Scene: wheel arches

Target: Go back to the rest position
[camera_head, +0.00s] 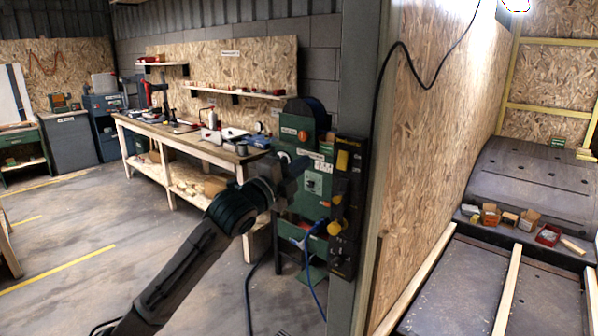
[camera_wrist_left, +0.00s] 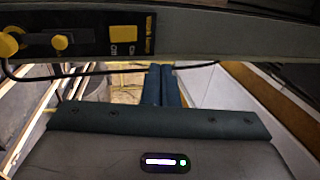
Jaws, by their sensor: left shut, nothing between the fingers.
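My left arm reaches in from the bottom left of the head view. Its dark gripper (camera_head: 291,168) is raised in front of the green machine (camera_head: 313,165), just left of the black control panel (camera_head: 345,220) on the post. In the left wrist view the two dark fingers (camera_wrist_left: 162,80) lie side by side, shut, with nothing between them. The control panel with its yellow knobs and yellow switch (camera_wrist_left: 123,33) crosses the top left of that view, apart from the fingers as far as I can tell. My right gripper is in neither view.
A long wooden workbench (camera_head: 190,142) with tools stands behind the arm. A grey post (camera_head: 358,130) and chipboard wall (camera_head: 430,150) stand to the right, with a black hanging cable (camera_head: 381,75). Small boxes (camera_head: 490,214) sit on a grey ledge beyond. Open floor (camera_head: 120,215) lies left.

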